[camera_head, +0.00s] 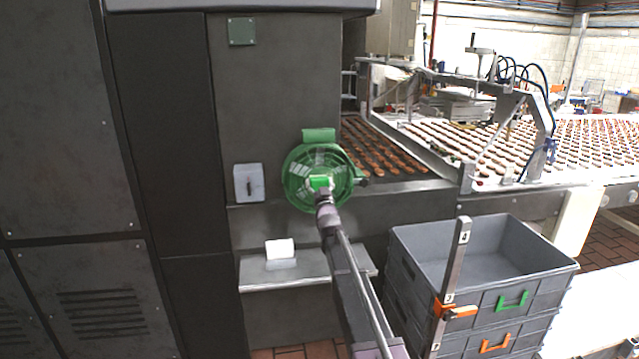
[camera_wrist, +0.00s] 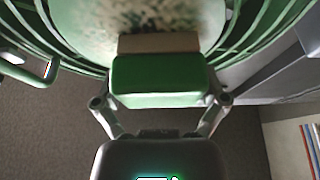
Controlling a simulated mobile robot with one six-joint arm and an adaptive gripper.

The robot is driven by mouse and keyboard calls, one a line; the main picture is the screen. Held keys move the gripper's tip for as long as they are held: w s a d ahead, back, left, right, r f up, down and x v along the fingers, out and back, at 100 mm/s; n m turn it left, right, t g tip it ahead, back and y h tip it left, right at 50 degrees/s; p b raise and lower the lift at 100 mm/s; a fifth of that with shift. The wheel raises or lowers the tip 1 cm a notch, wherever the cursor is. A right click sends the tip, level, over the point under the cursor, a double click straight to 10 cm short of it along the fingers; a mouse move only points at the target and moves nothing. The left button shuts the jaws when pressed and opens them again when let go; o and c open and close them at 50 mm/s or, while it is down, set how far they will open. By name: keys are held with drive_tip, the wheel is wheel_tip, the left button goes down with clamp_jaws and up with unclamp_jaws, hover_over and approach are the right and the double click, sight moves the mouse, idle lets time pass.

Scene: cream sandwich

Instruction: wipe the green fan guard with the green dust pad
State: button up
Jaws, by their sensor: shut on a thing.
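The green fan guard (camera_head: 298,185) is a round wire cage on the front of the dark machine, with a green bracket above it. In the wrist view its green wires (camera_wrist: 264,30) fill the top, around a pale centre disc (camera_wrist: 165,18) speckled with brown dust. My gripper (camera_wrist: 160,100) is shut on the green dust pad (camera_wrist: 155,80), one finger on each side. The pad's beige face (camera_wrist: 158,43) points at the disc and overlaps it in the picture; I cannot tell whether they touch. In the head view the pad (camera_head: 320,183) is in front of the guard's middle.
A shelf (camera_head: 310,265) below the guard holds a white block (camera_head: 280,248). A switch box (camera_head: 249,183) is left of the guard. Stacked grey crates (camera_head: 400,245) stand at the right, before a conveyor with rows of brown biscuits (camera_head: 380,150).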

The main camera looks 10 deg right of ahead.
sight(328, 181)
drive_tip(key=shift+d, duration=1.4)
drive_tip(key=shift+d, duration=0.15)
drive_tip(key=shift+d, duration=1.35)
drive_tip(key=s, duration=0.6)
drive_tip(key=shift+s, duration=0.1)
drive_tip(key=s, duration=0.3)
